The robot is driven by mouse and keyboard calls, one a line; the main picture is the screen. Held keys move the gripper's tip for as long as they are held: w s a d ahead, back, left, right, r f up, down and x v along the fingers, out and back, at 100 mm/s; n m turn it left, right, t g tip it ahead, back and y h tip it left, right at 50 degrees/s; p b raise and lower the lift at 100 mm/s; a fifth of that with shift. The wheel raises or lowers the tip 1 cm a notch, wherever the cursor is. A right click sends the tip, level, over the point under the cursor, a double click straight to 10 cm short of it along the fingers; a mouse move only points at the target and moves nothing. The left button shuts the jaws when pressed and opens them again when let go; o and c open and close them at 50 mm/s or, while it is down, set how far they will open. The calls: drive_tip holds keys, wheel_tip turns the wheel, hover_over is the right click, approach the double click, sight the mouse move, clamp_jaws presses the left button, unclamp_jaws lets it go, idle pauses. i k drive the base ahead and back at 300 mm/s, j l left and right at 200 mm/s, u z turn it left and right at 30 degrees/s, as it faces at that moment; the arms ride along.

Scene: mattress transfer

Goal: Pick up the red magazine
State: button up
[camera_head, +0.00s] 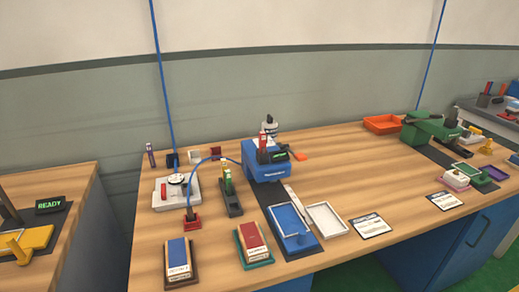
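A block with a red top and a pale labelled front (252,237), which looks like the red magazine, rests in a green-edged holder (271,262) near the front edge of the wooden table. The small lettering on its label is too blurred to read. A similar block with a blue top (179,252) rests in a brown holder to its left, with a gap between them. My gripper does not show in this view.
A blue machine (266,165) stands behind the red block. A blue tray (288,220) on a dark mat lies just to the right, beside a white tray (327,218). A small red box (193,219) with a blue cable stands behind the blocks. Bare wood (225,270) separates the two holders.

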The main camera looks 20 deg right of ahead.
sight(262, 135)
drive_tip(key=l, duration=1.65)
drive_tip(key=i+l+z, duration=0.1)
drive_tip(key=i+l, duration=0.65)
drive_tip(key=i, duration=0.3)
